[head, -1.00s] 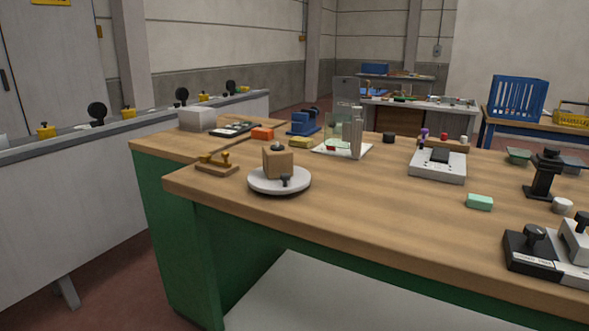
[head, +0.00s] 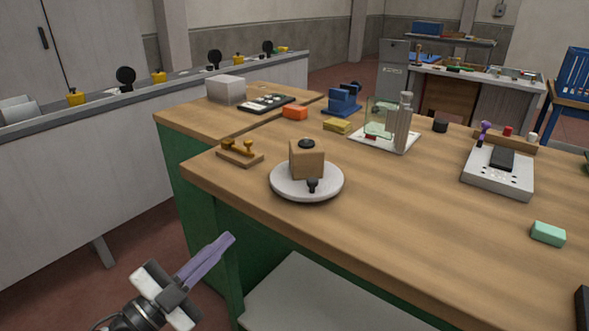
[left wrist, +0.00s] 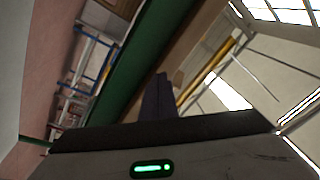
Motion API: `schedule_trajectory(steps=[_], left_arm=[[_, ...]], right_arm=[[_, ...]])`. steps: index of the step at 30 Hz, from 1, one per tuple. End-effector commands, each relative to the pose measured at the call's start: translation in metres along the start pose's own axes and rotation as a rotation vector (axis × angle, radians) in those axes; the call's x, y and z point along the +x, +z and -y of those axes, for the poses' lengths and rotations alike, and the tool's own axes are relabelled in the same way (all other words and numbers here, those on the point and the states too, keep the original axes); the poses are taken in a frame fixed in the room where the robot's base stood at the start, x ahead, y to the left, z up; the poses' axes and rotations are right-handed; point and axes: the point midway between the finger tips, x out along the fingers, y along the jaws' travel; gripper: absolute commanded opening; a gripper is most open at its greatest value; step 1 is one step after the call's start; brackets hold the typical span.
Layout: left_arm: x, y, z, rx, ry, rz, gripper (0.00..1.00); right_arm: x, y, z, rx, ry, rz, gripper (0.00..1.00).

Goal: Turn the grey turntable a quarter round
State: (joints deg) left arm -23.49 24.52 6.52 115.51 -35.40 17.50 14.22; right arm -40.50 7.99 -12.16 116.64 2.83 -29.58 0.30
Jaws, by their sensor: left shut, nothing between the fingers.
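The grey turntable (head: 283,188) is a round, pale disc near the front-left corner of the wooden bench. A brown wooden block (head: 306,163) with a dark round top sits on it. A small black knob (head: 313,185) stands on the disc near its front rim. My left gripper (head: 230,239) has purple fingers, shut and empty, in front of the bench and lower left of the turntable, apart from it. The left wrist view shows its dark fingers (left wrist: 158,98) together near the bench edge.
A wooden piece with brass-coloured knobs (head: 240,152) lies left of the turntable. Behind stand a yellow block (head: 337,125) and a glass piece on a white base (head: 384,138). A green block (head: 548,233) lies at right.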

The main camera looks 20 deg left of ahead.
Motion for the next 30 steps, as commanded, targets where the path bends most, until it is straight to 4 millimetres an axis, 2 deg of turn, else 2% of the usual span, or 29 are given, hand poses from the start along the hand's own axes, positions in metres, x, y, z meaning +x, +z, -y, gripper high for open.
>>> schedule_trajectory(steps=[1, 3, 6, 9, 13, 17, 30], left_arm=[[0.013, -0.03, 0.033, 0.141, 0.032, -0.119, 0.0], [0.019, -0.056, 0.052, 0.306, 0.101, -0.244, 0.0], [0.019, -0.073, 0.065, 0.487, 0.211, -0.351, 0.0], [0.016, -0.076, 0.072, 0.601, 0.298, -0.399, 0.0], [0.015, -0.075, 0.073, 0.663, 0.356, -0.418, 0.0], [0.025, -0.078, 0.067, 0.669, 0.363, -0.421, 0.0], [0.102, -0.103, 0.027, 0.666, 0.358, -0.422, 0.0]], right_arm=[[-0.008, -0.008, 0.002, 0.002, 0.001, 0.005, 0.47], [-0.011, -0.011, 0.003, 0.002, 0.002, 0.008, 0.47], [-0.014, -0.016, 0.003, -0.002, 0.005, 0.008, 0.47], [-0.015, -0.022, 0.002, -0.007, 0.007, 0.003, 0.47], [-0.015, -0.024, 0.002, -0.008, 0.009, 0.0, 0.47], [-0.015, -0.022, 0.002, -0.007, 0.009, 0.004, 0.47], [-0.022, -0.026, 0.002, 0.001, 0.01, 0.006, 0.47]])
